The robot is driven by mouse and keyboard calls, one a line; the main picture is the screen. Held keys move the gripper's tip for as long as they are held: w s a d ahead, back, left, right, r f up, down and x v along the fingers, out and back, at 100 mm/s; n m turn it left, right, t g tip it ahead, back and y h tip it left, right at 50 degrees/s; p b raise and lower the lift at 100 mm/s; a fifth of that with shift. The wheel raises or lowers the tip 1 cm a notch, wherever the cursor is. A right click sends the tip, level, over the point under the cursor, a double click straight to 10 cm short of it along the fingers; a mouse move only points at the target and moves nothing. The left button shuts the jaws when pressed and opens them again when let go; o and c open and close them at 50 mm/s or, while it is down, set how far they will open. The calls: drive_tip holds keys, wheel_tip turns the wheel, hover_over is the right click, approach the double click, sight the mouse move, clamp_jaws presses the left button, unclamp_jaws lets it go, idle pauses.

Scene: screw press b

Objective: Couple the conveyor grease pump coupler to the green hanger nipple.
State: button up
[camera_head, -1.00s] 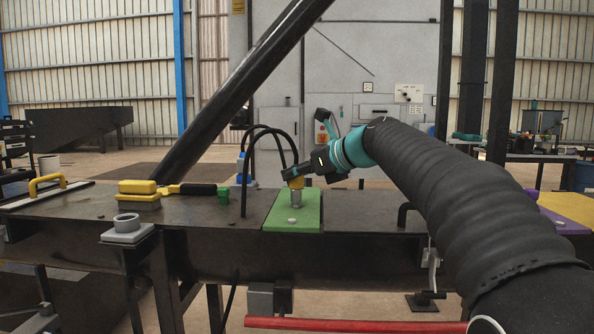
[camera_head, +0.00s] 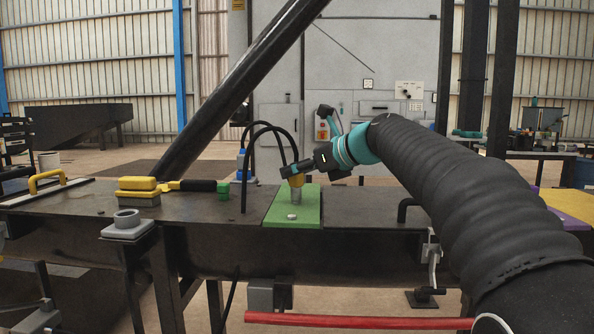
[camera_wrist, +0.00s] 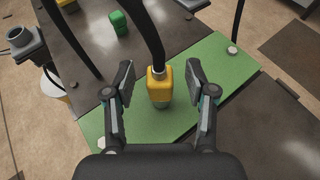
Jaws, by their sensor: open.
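The yellow grease coupler (camera_head: 298,180) hangs on a black hose that arches over from the left. It stands upright over a short silver fitting (camera_head: 295,197) on the green plate (camera_head: 309,212). Coupler and fitting look in line and touching, but I cannot tell whether they are locked. My gripper (camera_head: 288,171) is at the coupler's height, reaching in from the right. In the wrist view, my open fingers (camera_wrist: 160,78) stand on both sides of the coupler (camera_wrist: 160,87), with a gap on each side. The coupler's body hides most of the fitting in the wrist view.
A black hose post (camera_head: 244,180) and a green block (camera_head: 222,192) stand left of the plate. A yellow-and-black tool (camera_head: 190,187) and a grey cup holder (camera_head: 127,224) are farther left. A black hook (camera_head: 404,210) stands to the right. A thick diagonal black beam (camera_head: 232,90) crosses behind.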

drive_tip(key=v, duration=1.1)
drive_tip(key=shift+s, duration=0.15)
drive_tip(key=shift+d, duration=0.15)
